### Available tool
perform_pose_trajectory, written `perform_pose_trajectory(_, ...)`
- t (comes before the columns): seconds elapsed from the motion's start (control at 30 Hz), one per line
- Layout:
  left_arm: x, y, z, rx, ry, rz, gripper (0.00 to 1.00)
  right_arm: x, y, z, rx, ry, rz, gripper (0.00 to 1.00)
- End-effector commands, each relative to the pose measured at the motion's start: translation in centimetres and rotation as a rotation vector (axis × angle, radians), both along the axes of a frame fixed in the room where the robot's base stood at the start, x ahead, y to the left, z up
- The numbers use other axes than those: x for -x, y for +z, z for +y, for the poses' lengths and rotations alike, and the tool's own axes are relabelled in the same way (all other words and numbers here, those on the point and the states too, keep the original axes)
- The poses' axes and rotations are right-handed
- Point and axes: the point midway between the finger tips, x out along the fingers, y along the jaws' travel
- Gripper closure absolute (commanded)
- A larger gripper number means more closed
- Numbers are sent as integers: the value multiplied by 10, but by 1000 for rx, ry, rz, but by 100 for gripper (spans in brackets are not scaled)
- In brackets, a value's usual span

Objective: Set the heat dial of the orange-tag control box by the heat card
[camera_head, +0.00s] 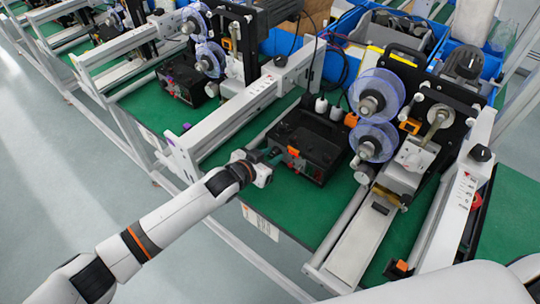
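The black control box (318,138) stands on the green bench top near the middle of the view. An orange tag (293,151) is on its front face. Small knobs or sockets show low on that face, but I cannot make out the heat dial or its setting. My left gripper (270,158) is at the box's front left corner, close to the front face. Its fingers are small and dark, and I cannot tell whether they touch the box or how far they are apart. A white card (260,221) with small print hangs at the bench's front edge; its text is unreadable. My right gripper is out of view.
Clear blue reels (376,95) and a machine stand right of the box. A white rail (240,115) runs along its left. Blue bins (285,42) are behind. Bare green bench (310,205) lies in front.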

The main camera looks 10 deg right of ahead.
Motion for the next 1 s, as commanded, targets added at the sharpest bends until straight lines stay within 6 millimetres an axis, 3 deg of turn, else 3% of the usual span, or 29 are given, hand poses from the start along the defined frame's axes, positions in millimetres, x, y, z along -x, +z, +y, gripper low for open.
perform_pose_trajectory(0.03,0,0,0,0,0,0,78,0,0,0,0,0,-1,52)
perform_pose_trajectory(0.17,0,0,0,0,0,0,97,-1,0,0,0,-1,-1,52)
perform_pose_trajectory(0.57,2,0,-1,-61,1,-76,97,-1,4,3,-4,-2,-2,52)
perform_pose_trajectory(1.0,4,-3,-2,-258,1,-329,97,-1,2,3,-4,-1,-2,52)
